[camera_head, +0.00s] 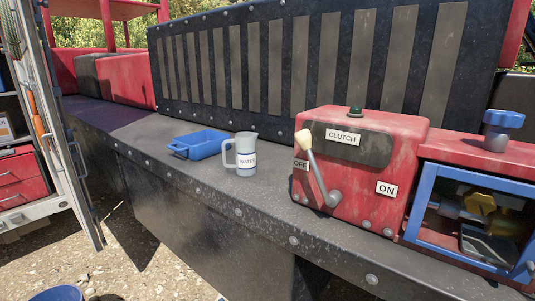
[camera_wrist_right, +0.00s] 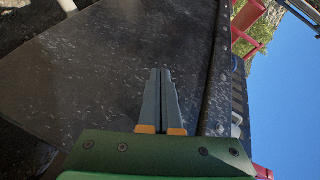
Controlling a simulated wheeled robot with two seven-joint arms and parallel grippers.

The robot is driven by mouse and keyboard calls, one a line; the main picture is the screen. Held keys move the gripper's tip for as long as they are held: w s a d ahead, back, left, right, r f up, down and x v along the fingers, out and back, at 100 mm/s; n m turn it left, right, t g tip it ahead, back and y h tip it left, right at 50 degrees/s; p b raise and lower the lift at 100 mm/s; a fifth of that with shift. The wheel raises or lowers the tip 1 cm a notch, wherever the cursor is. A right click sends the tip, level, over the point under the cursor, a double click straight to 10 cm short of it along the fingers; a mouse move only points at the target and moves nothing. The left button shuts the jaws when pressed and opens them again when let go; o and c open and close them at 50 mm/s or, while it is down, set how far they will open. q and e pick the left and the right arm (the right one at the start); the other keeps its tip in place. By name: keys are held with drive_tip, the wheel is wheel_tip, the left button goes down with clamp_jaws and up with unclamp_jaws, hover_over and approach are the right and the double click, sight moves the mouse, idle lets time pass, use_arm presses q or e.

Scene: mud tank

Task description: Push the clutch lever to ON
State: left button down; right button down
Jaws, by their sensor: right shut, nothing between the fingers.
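The clutch lever (camera_head: 316,166) is a grey arm with a cream knob on the front of a red box (camera_head: 374,177). It tilts up and to the left from its pivot, with the knob near the OFF label (camera_head: 300,165). The ON label (camera_head: 387,188) is low on the right of the box front. The CLUTCH plate (camera_head: 342,137) sits above, with a green light (camera_head: 355,112) on top. My right gripper (camera_wrist_right: 161,73) shows only in the right wrist view, shut and empty over a dark surface. The lever cannot be made out there. My left gripper is not in view.
A white water jug (camera_head: 246,156) and a blue tray (camera_head: 199,144) stand on the dark ledge (camera_head: 130,131) left of the box. A blue-framed opening (camera_head: 414,211) and a blue knob (camera_head: 503,120) are at the right. A slatted dark panel (camera_head: 290,62) rises behind.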

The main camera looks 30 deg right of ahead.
drive_tip(key=w+d+r+m+t+h+b, duration=0.1)
drive_tip(key=w+r+m+t+h, duration=0.15)
drive_tip(key=w+r+m, duration=0.4)
drive_tip(key=w+d+r+m+t+h+b, duration=0.1)
drive_tip(key=d+r+m+h, duration=0.2)
drive_tip(key=r, duration=0.7)
drive_tip(key=s+d+r+m+g+h+b, duration=0.1)
drive_tip(key=d+r+m+g+h, duration=0.1)
drive_tip(key=r+m+h, duration=0.5)
drive_tip(key=s+d+r+m+g+h+b, duration=0.1)
drive_tip(key=d+r+m+g+h, duration=0.15)
drive_tip(key=r+m, duration=0.8)
drive_tip(key=s+r+m+g+b, duration=0.2)
drive_tip(key=s+r+m+g, duration=0.4)
drive_tip(key=m, duration=1.5)
wheel_tip(320, 180, up, 4)
drive_tip(key=shift+s+f+y, duration=0.1)
drive_tip(key=shift+s+y, duration=0.3)
drive_tip(key=shift+s, duration=0.4)
drive_tip(key=shift+w+d, duration=0.1)
drive_tip(key=shift+d, duration=0.05)
